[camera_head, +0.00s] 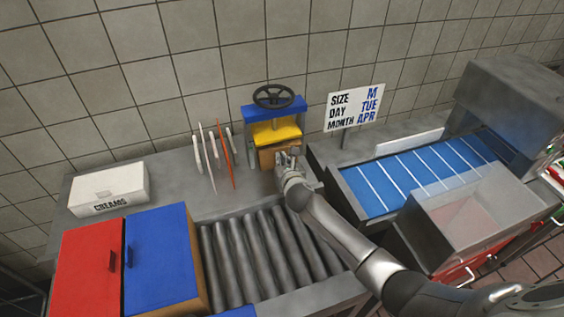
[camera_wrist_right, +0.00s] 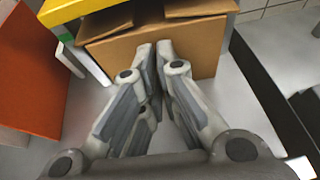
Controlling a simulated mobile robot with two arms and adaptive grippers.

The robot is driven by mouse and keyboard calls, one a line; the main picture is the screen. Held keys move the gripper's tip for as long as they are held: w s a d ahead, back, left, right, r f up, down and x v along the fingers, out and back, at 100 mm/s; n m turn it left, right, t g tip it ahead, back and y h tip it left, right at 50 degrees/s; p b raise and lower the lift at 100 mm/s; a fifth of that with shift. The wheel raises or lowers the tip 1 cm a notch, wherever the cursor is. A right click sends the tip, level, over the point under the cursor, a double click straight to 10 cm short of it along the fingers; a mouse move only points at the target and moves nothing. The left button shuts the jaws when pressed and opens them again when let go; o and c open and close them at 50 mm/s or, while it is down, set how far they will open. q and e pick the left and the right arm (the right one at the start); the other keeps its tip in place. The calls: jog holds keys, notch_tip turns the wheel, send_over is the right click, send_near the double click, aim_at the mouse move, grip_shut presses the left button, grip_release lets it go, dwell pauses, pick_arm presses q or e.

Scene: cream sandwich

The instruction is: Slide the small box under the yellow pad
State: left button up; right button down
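The small box (camera_head: 268,158) is brown cardboard and stands on the counter at the front of the press, at least partly below the yellow pad (camera_head: 277,133). In the right wrist view the box (camera_wrist_right: 205,42) has flaps on top, and the yellow pad (camera_wrist_right: 72,10) shows at the upper left. My right gripper (camera_head: 289,157) is at the front of the box. In the right wrist view its fingers (camera_wrist_right: 153,50) are brought together, with the tips at or touching the box's near face and nothing between them. My left gripper is not in view.
The press has a blue top bar (camera_head: 274,107) and a dark handwheel (camera_head: 273,95). Red and white upright pieces (camera_head: 227,155) stand to its left. A roller conveyor (camera_head: 262,250) lies in front. A sign (camera_head: 355,107) and a blue belt (camera_head: 420,175) are to the right.

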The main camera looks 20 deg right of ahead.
jog(key=c, duration=1.6)
grip_release()
jog(key=shift+o, duration=0.2)
jog(key=shift+s, duration=0.1)
jog(key=v, duration=1.1)
jog(key=shift+s, duration=0.4)
jog(key=shift+r, duration=0.1)
jog(key=shift+c, duration=0.2)
